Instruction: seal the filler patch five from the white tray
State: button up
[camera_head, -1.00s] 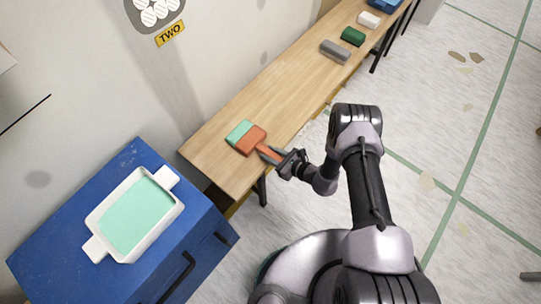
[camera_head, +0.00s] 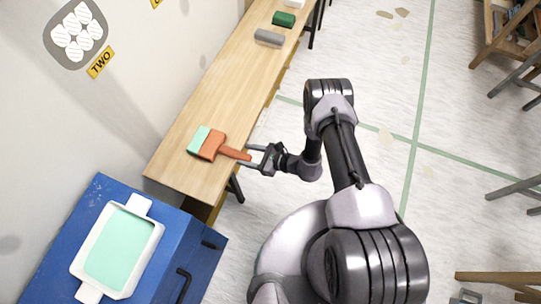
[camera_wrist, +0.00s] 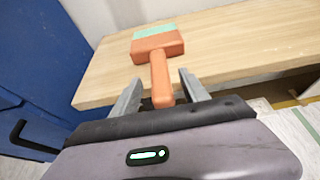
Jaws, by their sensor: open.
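An orange brush (camera_head: 211,145) with a mint-green head edge lies flat on the wooden bench (camera_head: 178,172), its handle pointing toward my arm. My gripper (camera_head: 249,156) is open and empty at the handle's end. In the wrist view the brush (camera_wrist: 160,50) lies ahead, and its handle runs back between the spread fingers of my gripper (camera_wrist: 160,77), with gaps on both sides. The white tray (camera_head: 152,218) holds mint-green paste (camera_head: 120,248) and sits on a blue cabinet. A grey wall patch (camera_head: 58,47) with white discs carries the label TWO (camera_head: 101,62). No patch labelled five shows.
The blue cabinet (camera_head: 65,232) with black handles stands next to the bench's near end. Grey (camera_head: 269,38) and green (camera_head: 284,19) blocks lie farther along the bench. Wooden furniture (camera_head: 503,45) and grey stools stand at the right. The middle floor is open.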

jog(key=p+v, duration=0.3)
jog(key=v, duration=0.8)
jog(key=w+r+n+g, duration=0.1)
jog(key=r+n+g, duration=0.15)
jog(key=r, duration=0.75)
jog(key=w+r+n+g+h, duration=0.15)
jog(key=r+n, duration=0.25)
jog(key=r, duration=0.5)
jog(key=w+r+n+g, duration=0.15)
jog(key=r+n, duration=0.25)
jog(key=r, duration=0.6)
jog(key=s+d+r+n+t+h, duration=0.1)
jog(key=s+r+n+h, duration=0.2)
jog(key=s+r, duration=0.35)
jog(key=s+d+r+n+t+h, duration=0.1)
jog(key=s+d+r+n+h, duration=0.15)
jog(key=r, duration=0.65)
jog(key=s+d+r+n+t+h+b, duration=0.2)
jog(key=s+d+r+t+h+b, duration=0.1)
jog(key=s, duration=0.4)
jog(key=shift+d+t+h+b, duration=0.3)
jog(key=shift+d+t+b, duration=0.3)
jog(key=shift+d, duration=0.35)
jog(key=shift+r, duration=0.1)
